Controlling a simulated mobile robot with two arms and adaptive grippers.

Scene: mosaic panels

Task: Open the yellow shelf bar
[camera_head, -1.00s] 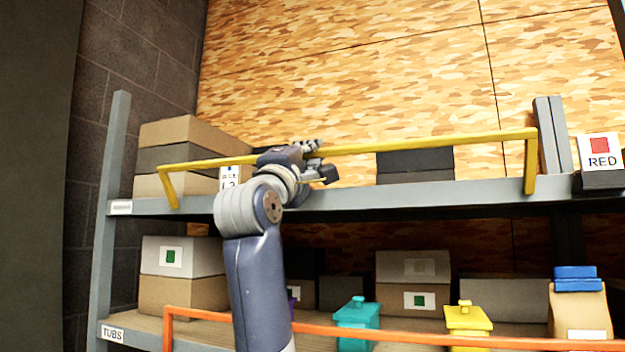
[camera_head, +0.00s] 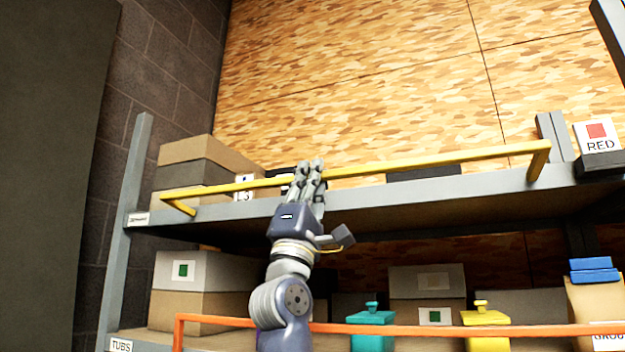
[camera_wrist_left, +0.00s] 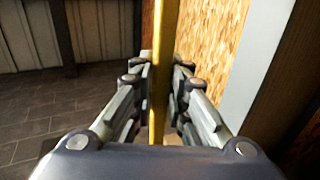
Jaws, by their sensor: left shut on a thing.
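The yellow shelf bar (camera_head: 420,160) runs across the front of the upper shelf (camera_head: 430,195), with a bent end arm at each side. It sticks out forward and looks tilted outward from the shelf. My left gripper (camera_head: 309,175) reaches up from below and is shut on the bar left of its middle. In the left wrist view the bar (camera_wrist_left: 160,60) passes between the two fingers of the gripper (camera_wrist_left: 160,85). My right gripper is not in view.
An orange bar (camera_head: 420,329) crosses the lower shelf, in front of a teal tub (camera_head: 371,318) and a yellow tub (camera_head: 485,318). Stacked boxes (camera_head: 185,150) stand at the upper left. A RED-labelled sign (camera_head: 597,135) stands at the upper right.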

